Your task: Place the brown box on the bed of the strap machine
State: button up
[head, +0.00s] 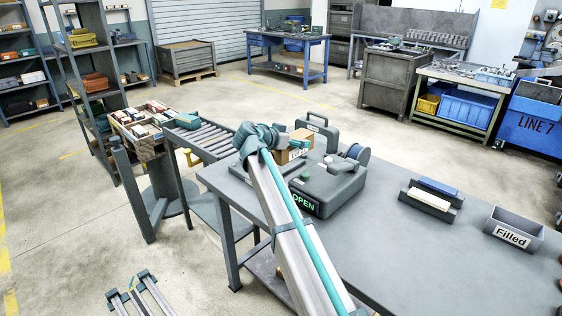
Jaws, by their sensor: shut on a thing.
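The brown box (286,157) shows in the head view just behind the end of my arm, with a pale label on its front. My gripper (294,142) is shut on it; the fingers are small and partly hidden by my wrist. The strap machine (325,188) is a grey-green unit with a lit OPEN sign, standing on the grey table (395,240). The box appears over or just behind the machine's left part. My arm covers part of the machine, and I cannot tell whether the box touches its bed.
A roller conveyor (205,138) and a tray of small boxes (146,118) lie left of the table. A grey case (318,130) stands behind the machine. The table's middle is clear.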

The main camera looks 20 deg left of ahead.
jog(key=w+a+f+p, duration=0.1)
jog(key=w+a+f, duration=0.1)
jog(key=w+f, duration=0.1)
jog(key=w+a+f+p, duration=0.2)
jog(key=w+a+f, duration=0.1)
jog(key=w+f, duration=0.1)
jog(key=w+a+f+p, duration=0.2)
jog(key=w+f, duration=0.2)
jog(key=shift+a+f, duration=0.15)
jog(key=shift+f, duration=0.65)
jog(key=shift+f, duration=0.2)
jog(key=o, duration=0.9)
jog(key=shift+c, duration=0.2)
jog(key=shift+r, duration=0.2)
jog(key=b+v, duration=0.2)
jog(key=v, duration=1)
jog(key=shift+b, duration=0.35)
